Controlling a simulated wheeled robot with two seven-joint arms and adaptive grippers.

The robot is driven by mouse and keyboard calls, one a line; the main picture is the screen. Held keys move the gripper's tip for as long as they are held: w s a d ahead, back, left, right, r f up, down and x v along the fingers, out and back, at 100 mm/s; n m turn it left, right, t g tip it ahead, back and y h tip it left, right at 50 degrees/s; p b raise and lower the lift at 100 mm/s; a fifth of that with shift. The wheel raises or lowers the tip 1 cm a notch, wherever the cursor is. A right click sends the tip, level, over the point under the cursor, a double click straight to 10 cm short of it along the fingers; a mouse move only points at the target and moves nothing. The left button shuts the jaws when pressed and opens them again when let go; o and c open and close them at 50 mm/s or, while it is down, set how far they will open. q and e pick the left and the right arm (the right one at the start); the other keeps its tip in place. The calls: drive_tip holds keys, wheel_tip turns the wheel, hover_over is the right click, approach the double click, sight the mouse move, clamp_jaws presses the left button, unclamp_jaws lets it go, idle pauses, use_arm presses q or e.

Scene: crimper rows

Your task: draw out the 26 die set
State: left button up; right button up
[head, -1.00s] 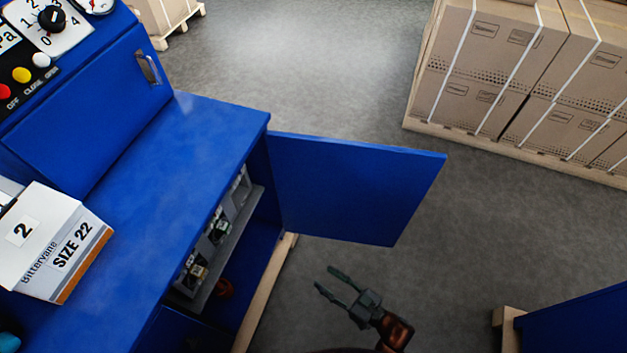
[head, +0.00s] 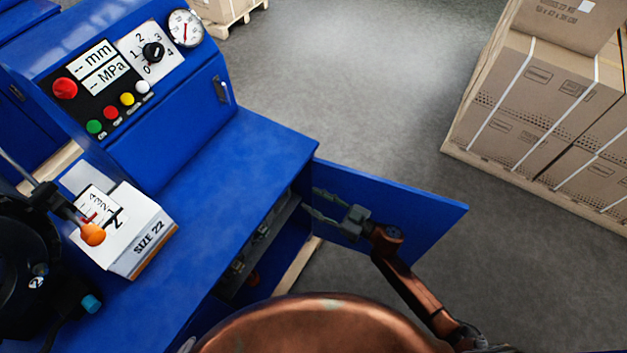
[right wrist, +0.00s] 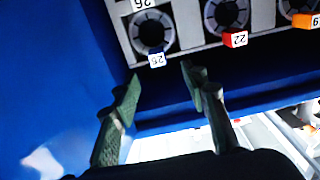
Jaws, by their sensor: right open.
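The 26 die set (right wrist: 151,36) is a dark segmented ring in a grey rack (right wrist: 183,48) in the right wrist view. A white and blue tag (right wrist: 157,59) hangs below it, and an upside-down 26 label (right wrist: 146,3) sits above it. My right gripper (right wrist: 160,78) is open and empty, its fingertips just short of the rack, near the 26 tag and apart from it. In the head view the right gripper (head: 313,202) is at the mouth of the blue cabinet, beside its open door (head: 420,215). The rack (head: 262,238) is mostly shaded there. My left gripper is not in view.
Beside it sit a die set with a red 22 tag (right wrist: 235,40) and one with an orange 19 tag (right wrist: 306,21). A white SIZE 22 box (head: 150,240) stands on the blue bench top (head: 240,170). Strapped cartons (head: 530,110) stand on the right; floor between is clear.

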use_arm(q)
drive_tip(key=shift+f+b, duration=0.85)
drive_tip(key=shift+b, duration=0.05)
use_arm(e)
drive_tip(key=shift+w+x, duration=0.25)
drive_tip(key=shift+x, duration=5.55)
drive_tip(key=shift+d+r, duration=0.1)
drive_tip(key=shift+d, duration=0.1)
drive_tip(key=shift+c, duration=0.6)
clamp_jaws()
